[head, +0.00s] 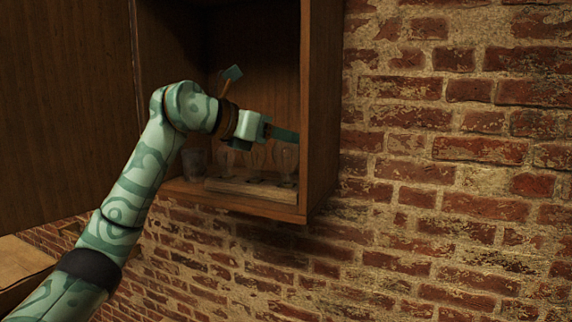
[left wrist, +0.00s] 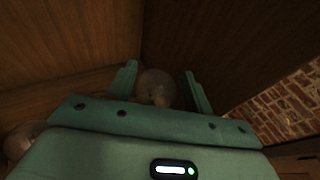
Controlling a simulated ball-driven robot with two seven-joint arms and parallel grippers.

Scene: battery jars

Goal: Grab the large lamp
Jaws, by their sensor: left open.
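Several clear glass lamps stand in a row on a pale board (head: 250,189) inside the open wall cabinet. The rightmost lamp (head: 286,158) looks the largest, by the cabinet's right wall. My left gripper (head: 284,135) reaches into the cabinet just above it, fingers pointing right. In the left wrist view, the open fingers (left wrist: 161,85) stand on both sides of a rounded glass lamp (left wrist: 155,84), with gaps visible. This seems to be the rightmost lamp; its lower part is hidden by the gripper body. My right gripper is not in view.
A glass jar (head: 194,163) stands left of the lamps. The cabinet's right wall (head: 319,110) is close to my gripper. The open door (head: 65,110) is at the left. Another glass object (left wrist: 24,138) shows at the wrist view's lower left. A brick wall (head: 460,170) surrounds the cabinet.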

